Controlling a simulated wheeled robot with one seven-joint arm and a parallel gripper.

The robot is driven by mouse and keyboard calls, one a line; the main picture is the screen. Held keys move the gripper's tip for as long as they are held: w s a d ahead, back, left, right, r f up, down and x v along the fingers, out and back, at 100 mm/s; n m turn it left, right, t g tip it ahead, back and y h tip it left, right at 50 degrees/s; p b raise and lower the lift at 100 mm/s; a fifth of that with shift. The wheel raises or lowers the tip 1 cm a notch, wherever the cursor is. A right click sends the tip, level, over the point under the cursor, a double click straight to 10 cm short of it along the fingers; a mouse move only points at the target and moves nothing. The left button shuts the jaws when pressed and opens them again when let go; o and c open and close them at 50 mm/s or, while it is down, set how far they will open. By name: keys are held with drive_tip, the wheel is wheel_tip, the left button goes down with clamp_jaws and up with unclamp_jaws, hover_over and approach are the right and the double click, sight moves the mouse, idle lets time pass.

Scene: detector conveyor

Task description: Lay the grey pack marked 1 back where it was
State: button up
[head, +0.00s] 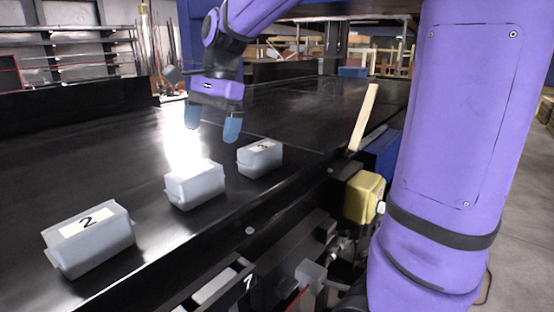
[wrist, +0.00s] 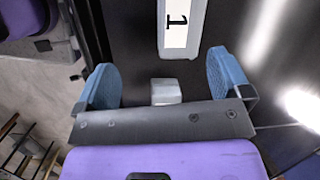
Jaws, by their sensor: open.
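My gripper (head: 212,132) is open and empty above the dark belt, with its blue fingers pointing down. The grey pack marked 1 (wrist: 179,52) shows at the top of the wrist view, cut off by the frame edge. It lies ahead of the fingers, not between them. In the head view, a grey pack with a glare-washed top (head: 195,185) sits on the belt below and in front of my gripper. No number can be read there; it is probably the pack marked 1.
The pack marked 2 (head: 90,240) lies to the left and the pack marked 3 (head: 260,158) to the right. A yellow box (head: 363,197) and a wooden strip (head: 364,117) stand at the belt's right edge. The belt behind the packs (head: 320,110) is clear.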

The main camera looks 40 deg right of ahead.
drive_tip(key=s+d+f+n+t+h, duration=0.1)
drive_tip(key=s+n+t, duration=0.1)
drive_tip(key=s+n, duration=0.4)
drive_tip(key=s+d+f+n+t+h, duration=0.1)
drive_tip(key=s+n, duration=0.6)
drive_tip(key=s, duration=0.7)
drive_tip(key=shift+d+f+t+h, duration=0.25)
drive_tip(key=shift+d+t+h, duration=0.3)
drive_tip(key=shift+t, duration=0.45)
